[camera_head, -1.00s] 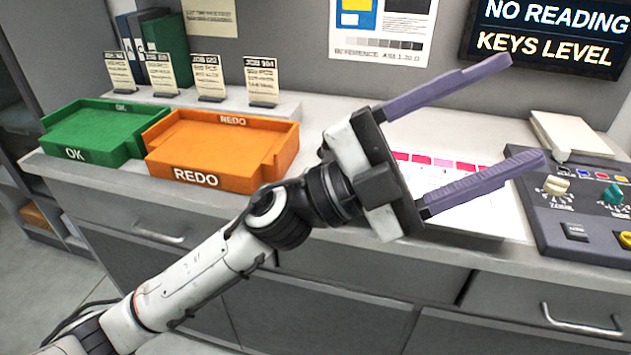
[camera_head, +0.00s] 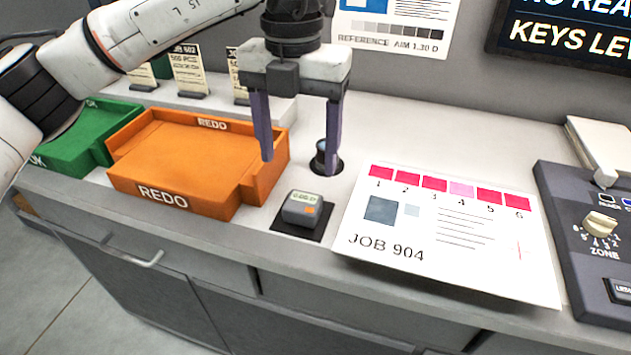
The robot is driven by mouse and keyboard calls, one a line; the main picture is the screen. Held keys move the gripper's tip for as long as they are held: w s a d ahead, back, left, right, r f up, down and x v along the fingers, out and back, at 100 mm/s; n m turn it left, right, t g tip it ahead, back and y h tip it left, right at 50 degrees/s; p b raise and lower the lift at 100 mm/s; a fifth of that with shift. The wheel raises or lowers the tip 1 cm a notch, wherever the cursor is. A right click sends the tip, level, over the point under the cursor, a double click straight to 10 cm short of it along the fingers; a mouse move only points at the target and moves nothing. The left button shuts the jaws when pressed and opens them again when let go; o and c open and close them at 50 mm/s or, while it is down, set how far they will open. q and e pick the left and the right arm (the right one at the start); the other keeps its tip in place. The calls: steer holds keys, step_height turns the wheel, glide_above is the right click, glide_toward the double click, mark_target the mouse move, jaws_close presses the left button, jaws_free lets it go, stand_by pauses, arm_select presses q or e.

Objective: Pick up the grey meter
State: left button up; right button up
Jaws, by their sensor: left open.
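The grey meter (camera_head: 302,208) is a small block with a pale display and an orange button. It sits on a dark square pad (camera_head: 287,224) near the counter's front edge, between the orange tray and the printed sheet. My left gripper (camera_head: 299,166) points down with its two purple fingers apart and nothing between them. In the picture it is just above and behind the meter, not touching it. A small dark round object (camera_head: 321,150) stands by its right finger, partly hidden. My right gripper does not show.
The orange REDO tray (camera_head: 128,181) is left of the meter, with the green OK tray (camera_head: 105,112) beyond. The JOB 904 sheet (camera_head: 395,225) with a red colour strip lies to the right. A dark control panel (camera_head: 560,215) is at far right. Job cards (camera_head: 187,72) stand behind.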

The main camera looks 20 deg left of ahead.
arm_select(q)
glide_above(302, 201)
steer(key=f, duration=0.4)
steer(key=shift+a+f, duration=0.2)
steer(key=shift+f, duration=0.15)
steer(key=f, duration=0.3)
steer(key=f+p, duration=0.1)
steer(key=shift+d+f, duration=0.25)
steer(key=shift+f, duration=0.45)
steer(key=c, duration=1)
steer(key=shift+r, duration=0.1)
steer(key=shift+c, duration=0.9)
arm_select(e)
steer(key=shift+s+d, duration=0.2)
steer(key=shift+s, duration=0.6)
